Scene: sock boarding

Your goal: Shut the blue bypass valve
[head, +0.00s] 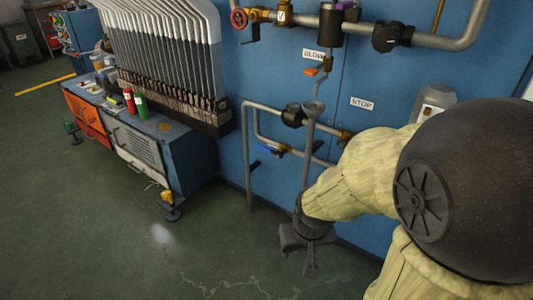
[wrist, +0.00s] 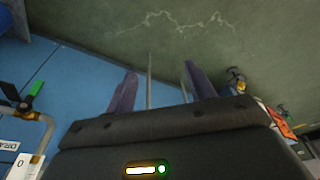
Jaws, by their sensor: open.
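The blue bypass valve's lever (head: 267,150) shows in the head view, beside a brass valve body (head: 284,149) on the low pipe loop in front of the blue panel. The lever slopes slightly down to the right, roughly along the pipe. My gripper (head: 304,258) is below and to the right of it, pointing down near the floor, apart from the lever. In the wrist view my gripper's fingers (wrist: 161,85) are spread and hold nothing. A thin grey pipe (wrist: 150,72) shows between them, farther off. I cannot make out the blue lever in the wrist view.
A vertical grey pipe (head: 249,185) stands left of my gripper. Above are a red handwheel (head: 239,18) and an orange handle (head: 312,72). A green lever (wrist: 36,90) shows in the wrist view. A workbench (head: 185,155) stands left. The front floor (head: 130,240) is clear.

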